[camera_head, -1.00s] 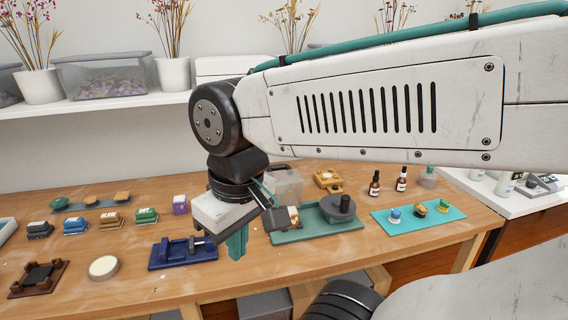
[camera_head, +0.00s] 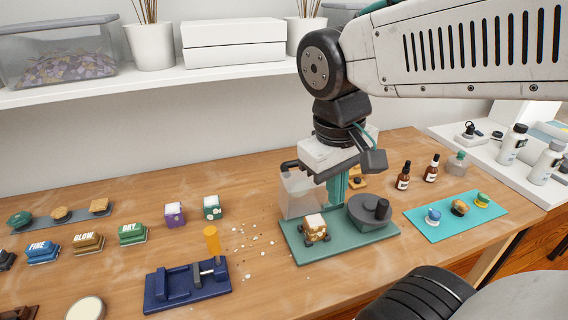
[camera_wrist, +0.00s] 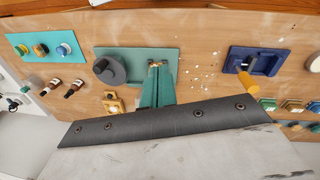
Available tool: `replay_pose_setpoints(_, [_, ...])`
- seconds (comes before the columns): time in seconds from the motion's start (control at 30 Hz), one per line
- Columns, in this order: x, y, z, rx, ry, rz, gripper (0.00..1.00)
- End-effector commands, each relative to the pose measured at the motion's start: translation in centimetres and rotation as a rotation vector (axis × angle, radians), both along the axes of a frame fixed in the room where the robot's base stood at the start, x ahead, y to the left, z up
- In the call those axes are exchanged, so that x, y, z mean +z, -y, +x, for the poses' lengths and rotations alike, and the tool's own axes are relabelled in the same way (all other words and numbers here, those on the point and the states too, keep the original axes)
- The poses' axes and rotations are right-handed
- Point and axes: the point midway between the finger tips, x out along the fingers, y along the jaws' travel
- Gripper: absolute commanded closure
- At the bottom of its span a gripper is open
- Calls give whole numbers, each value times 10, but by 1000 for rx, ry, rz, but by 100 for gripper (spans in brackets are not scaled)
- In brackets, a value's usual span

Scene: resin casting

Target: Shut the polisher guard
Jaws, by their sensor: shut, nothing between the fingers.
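The polisher has a green base (camera_head: 350,246) on the wooden bench, with a dark grey round wheel (camera_head: 368,212) at its right. A pale block with brown sides (camera_head: 315,228) sits at the left of the base. The clear guard (camera_head: 296,196) stands raised behind the block, with a dark handle (camera_head: 290,165) at its top left. My gripper (camera_head: 335,203) points down, just right of the guard and left of the wheel; contact with the guard cannot be told. Its teal fingers are shut and empty. In the wrist view, my gripper (camera_wrist: 156,70) overlaps the base (camera_wrist: 138,55), partly hiding the block.
A blue vise (camera_head: 187,286) and an orange cylinder (camera_head: 212,240) are left of the polisher. A turquoise mat (camera_head: 460,224) with small coloured pieces lies right. Brown bottles (camera_head: 403,176) stand behind the mat. White crumbs dot the bench between vise and polisher.

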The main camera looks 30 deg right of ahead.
Motion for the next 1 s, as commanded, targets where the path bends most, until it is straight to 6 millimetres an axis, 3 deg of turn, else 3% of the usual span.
replay_pose_setpoints(0.3, [-7,28,76,39,-212,-303,100])
replay_pose_setpoints(0.57, [-27,35,151,99,-316,-578,100])
replay_pose_setpoints(0.77, [-55,29,212,165,-354,-797,100])
replay_pose_setpoints(1.0, [-103,7,282,264,-343,-1057,100])
